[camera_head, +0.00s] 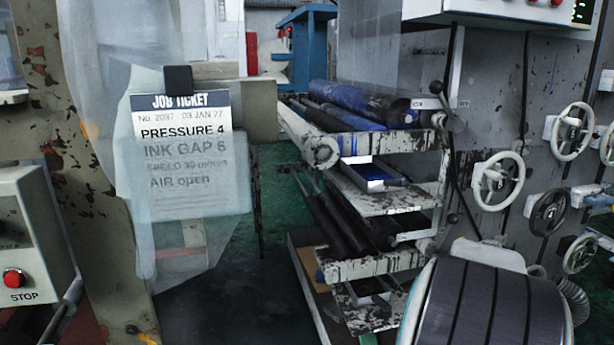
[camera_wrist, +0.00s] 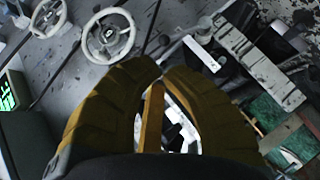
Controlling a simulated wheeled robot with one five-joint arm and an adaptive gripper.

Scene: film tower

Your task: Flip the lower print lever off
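The print levers are on the grey machine side in the head view. A white bar (camera_wrist: 200,53) lies beyond the tips.
Several handwheels (camera_head: 498,180) line the machine at right; two show in the wrist view (camera_wrist: 108,36). A rack of rollers (camera_head: 365,103) stands left of the levers. A job ticket (camera_head: 187,155) hangs behind translucent film at left, near a STOP box (camera_head: 28,235).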

